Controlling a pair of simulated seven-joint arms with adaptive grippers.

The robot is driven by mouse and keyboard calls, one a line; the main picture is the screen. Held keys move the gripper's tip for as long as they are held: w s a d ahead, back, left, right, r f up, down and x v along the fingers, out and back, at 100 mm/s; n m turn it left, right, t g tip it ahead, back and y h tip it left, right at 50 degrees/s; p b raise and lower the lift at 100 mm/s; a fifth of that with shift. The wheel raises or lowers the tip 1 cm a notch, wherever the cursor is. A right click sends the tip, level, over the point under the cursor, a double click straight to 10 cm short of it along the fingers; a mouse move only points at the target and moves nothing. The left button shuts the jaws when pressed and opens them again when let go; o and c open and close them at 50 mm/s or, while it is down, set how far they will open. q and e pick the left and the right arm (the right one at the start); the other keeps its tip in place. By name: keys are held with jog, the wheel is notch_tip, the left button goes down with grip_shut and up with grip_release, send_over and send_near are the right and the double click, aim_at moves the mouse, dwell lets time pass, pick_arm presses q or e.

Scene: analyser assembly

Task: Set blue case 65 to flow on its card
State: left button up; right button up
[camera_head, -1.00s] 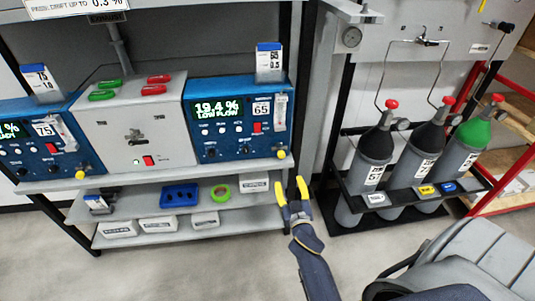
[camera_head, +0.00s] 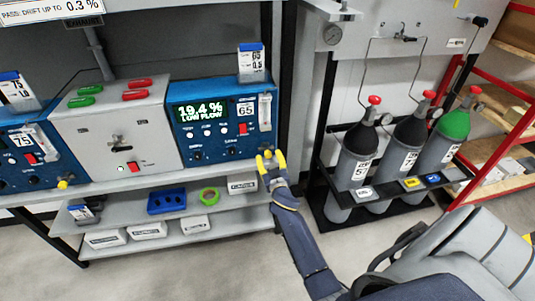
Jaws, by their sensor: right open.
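Blue case 65 (camera_head: 218,148) stands on the upper shelf. Its green display (camera_head: 200,112) reads 19.4 % and LOW FLOW. A clear flow tube (camera_head: 265,112) is at its right side, with a yellow knob (camera_head: 267,154) at the lower right front. A card (camera_head: 251,66) with a blue top stands on the case; it shows 65 and seems to read 0.5. My right gripper (camera_head: 271,161) has yellow fingertips, is open, and is at the yellow knob. I cannot tell whether it touches the knob. My left gripper is not in view.
A grey switch box (camera_head: 118,140) with red and green clips stands left of case 65. Blue case 75 (camera_head: 35,160) is farther left. Gas cylinders (camera_head: 408,150) stand right.

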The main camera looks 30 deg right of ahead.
aim_at(269, 156)
jog(key=shift+x, duration=1.7)
jog(key=shift+o, duration=0.3)
grip_shut()
